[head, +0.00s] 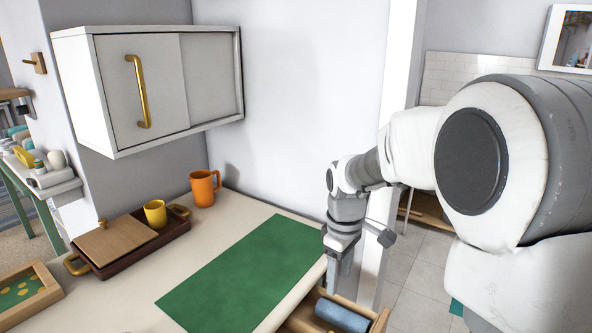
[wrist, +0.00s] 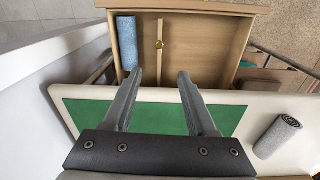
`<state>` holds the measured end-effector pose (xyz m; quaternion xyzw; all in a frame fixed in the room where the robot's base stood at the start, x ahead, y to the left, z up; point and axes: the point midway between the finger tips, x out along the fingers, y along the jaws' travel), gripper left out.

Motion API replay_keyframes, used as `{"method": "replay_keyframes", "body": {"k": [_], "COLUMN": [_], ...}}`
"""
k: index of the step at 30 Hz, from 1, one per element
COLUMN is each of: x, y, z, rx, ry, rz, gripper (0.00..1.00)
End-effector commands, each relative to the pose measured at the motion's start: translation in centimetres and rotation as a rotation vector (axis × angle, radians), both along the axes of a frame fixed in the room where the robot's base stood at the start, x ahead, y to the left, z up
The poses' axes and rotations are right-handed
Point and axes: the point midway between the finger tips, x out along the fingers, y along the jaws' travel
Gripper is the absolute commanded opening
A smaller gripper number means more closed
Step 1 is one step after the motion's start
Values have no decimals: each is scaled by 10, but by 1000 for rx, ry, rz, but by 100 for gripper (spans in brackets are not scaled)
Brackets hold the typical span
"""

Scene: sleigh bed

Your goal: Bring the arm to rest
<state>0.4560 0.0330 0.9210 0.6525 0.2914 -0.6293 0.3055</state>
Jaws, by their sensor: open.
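My arm reaches in from the right of the head view, bent down at the wrist. My gripper (head: 338,272) points downward at the right edge of the counter, above an open wooden drawer (head: 300,318). In the wrist view my gripper (wrist: 160,73) has its two fingers spread apart with nothing between them. The fingers stand over the green mat (wrist: 153,112) and the near edge of the drawer.
A grey roll (wrist: 278,136) lies on the counter. An orange mug (head: 204,188) and a dark tray (head: 142,251) with a yellow cup (head: 155,213) stand at the back. A white wall cabinet (head: 152,85) hangs above. A white post (head: 398,60) stands close behind my arm.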

Motion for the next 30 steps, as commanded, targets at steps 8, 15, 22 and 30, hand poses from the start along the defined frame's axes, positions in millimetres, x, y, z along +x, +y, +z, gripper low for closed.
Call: {"method": "replay_keyframes", "body": {"k": [8,15,22,30], "x": [-59,-116,-168,-212], "y": [-14,-23,-29,-33], "z": [65,97,110,107], "rx": [17,69,145,240], "ry": [-142,-255,-354,-433], "rz": [-250,-475,-673,-853], "gripper": [57,57,57,57]}}
